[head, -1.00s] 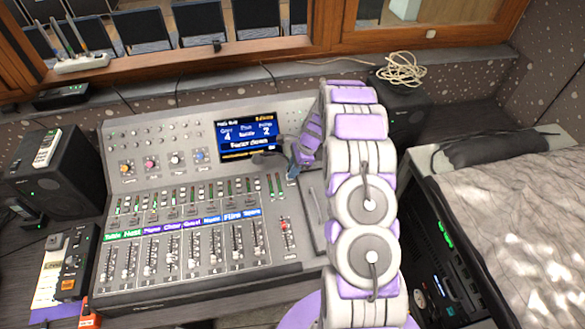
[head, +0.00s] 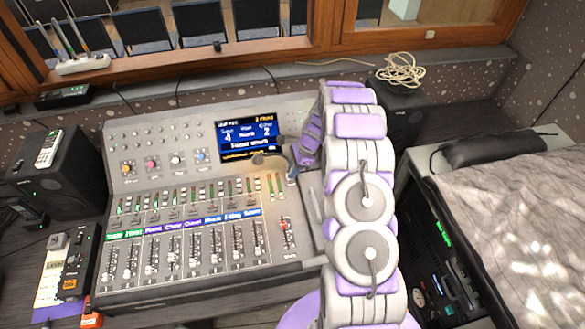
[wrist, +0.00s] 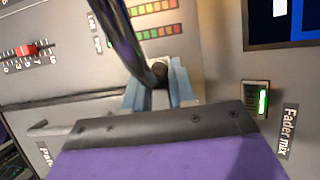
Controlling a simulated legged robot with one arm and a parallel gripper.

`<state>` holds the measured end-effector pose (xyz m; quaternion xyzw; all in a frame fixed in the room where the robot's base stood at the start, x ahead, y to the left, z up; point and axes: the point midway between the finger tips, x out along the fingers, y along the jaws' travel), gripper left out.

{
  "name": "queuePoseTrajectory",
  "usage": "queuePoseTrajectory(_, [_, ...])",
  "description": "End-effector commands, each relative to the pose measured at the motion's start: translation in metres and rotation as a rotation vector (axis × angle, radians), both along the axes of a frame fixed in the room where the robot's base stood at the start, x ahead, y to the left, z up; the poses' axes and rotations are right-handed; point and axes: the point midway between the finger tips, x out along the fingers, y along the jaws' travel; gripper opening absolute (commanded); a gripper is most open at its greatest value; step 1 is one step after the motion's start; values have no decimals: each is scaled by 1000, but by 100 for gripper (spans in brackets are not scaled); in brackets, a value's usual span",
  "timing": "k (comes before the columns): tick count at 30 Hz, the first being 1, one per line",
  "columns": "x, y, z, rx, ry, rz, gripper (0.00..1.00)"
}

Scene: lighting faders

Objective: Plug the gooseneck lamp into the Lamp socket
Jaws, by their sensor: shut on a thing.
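My gripper (head: 294,168) is above the right side of the mixing console (head: 160,285), just right of its display. In the wrist view, its light blue fingers (wrist: 157,92) are shut on the dark tube of the gooseneck lamp (wrist: 132,45). The tube curves up and left out of that view. In the head view, the lamp (head: 262,160) shows in part as a dark curved shape before the display's lower right corner. The lamp's plug end and the Lamp socket cannot be made out; the fingers and wrist block the console area beneath them.
The console's display (head: 246,137) is lit. A green-lit rocker switch (wrist: 262,100) is right of the fingers. A red fader (wrist: 28,50) is at left. A black speaker (head: 58,185) stands left of the console. An equipment rack (head: 445,250) stands at right.

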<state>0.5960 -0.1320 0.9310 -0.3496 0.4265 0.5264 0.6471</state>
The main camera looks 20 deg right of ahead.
Motion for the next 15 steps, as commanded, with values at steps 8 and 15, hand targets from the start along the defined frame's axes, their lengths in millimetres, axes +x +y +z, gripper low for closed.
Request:
queuePoseTrajectory(8, [-2, 1, -5, 1, 9, 3, 0])
queuePoseTrajectory(15, [-2, 1, -6, 1, 11, 3, 30])
